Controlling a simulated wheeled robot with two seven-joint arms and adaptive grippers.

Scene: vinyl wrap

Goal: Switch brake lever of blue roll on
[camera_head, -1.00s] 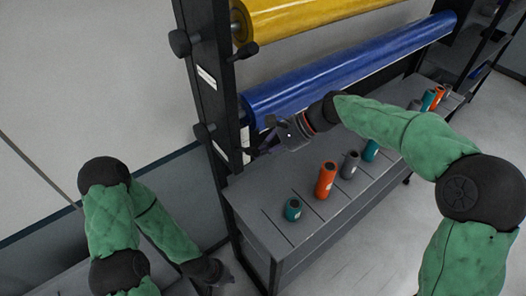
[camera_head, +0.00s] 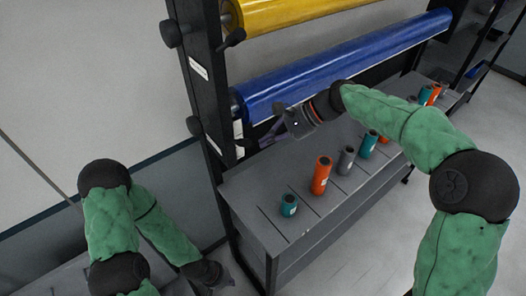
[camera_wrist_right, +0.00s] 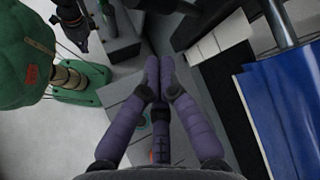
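The blue roll (camera_head: 335,68) lies across the rack below the yellow roll; in the right wrist view, its blue surface (camera_wrist_right: 288,105) is at the right. A small dark lever (camera_head: 244,145) shows just below the blue roll's left end, partly hard to make out. My right gripper (camera_head: 268,136) is just right of it, under the roll, seemingly apart from it. In the right wrist view, its purple fingers (camera_wrist_right: 159,75) meet at the tips with nothing seen between them.
The black rack post (camera_head: 205,85) stands left of the rolls, with a round black knob (camera_head: 195,126) on its outer side. The yellow roll (camera_head: 290,14) is above. Below is a grey shelf (camera_head: 250,196) with several teal, orange and grey cylinders. Open floor lies at the right.

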